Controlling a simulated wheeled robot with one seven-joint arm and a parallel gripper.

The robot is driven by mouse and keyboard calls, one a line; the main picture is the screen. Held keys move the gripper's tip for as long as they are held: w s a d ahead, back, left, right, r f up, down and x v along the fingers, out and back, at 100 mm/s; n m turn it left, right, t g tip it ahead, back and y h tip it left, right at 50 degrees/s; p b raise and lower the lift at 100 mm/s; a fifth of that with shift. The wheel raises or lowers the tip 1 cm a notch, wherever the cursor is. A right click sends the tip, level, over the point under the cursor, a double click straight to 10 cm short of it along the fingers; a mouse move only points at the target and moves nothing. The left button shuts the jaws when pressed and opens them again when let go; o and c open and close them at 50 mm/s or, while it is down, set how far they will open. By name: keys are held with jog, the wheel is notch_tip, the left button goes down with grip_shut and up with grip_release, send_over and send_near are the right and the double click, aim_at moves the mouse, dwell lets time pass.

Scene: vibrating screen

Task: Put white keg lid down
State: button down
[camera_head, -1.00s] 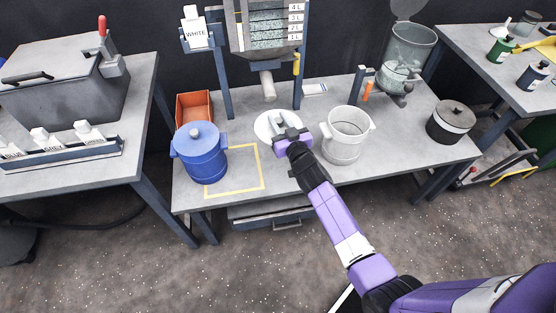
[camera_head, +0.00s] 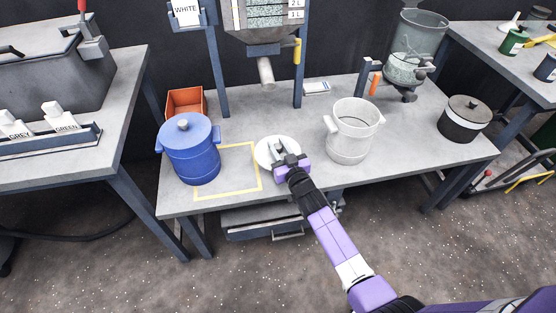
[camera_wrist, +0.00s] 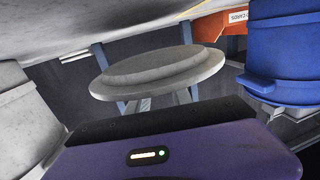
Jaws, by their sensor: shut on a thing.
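The white keg lid (camera_head: 265,152) is a pale round disc in my gripper (camera_head: 290,160), over the front middle of the work table. In the wrist view the lid (camera_wrist: 160,72) shows just beyond my two fingers (camera_wrist: 160,101), which are shut on its grip. That grip is mostly hidden. I cannot tell whether the lid touches the table. The white keg (camera_head: 350,140) stands open, without a lid, to the right of my gripper. It shows at the left edge of the wrist view (camera_wrist: 22,125).
A blue lidded keg (camera_head: 190,155) stands left, partly over a yellow taped square (camera_head: 258,172). An orange box (camera_head: 186,101) is behind it. A dark-lidded pot (camera_head: 463,122) stands at right. A screen machine's spout (camera_head: 265,72) hangs behind the lid.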

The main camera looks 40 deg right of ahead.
jog(key=shift+f+b, duration=1)
jog(key=shift+f, duration=1.15)
jog(key=shift+f, duration=0.2)
jog(key=c, duration=1.1)
grip_release()
jog(key=shift+c, duration=0.2)
jog(key=shift+r, duration=0.15)
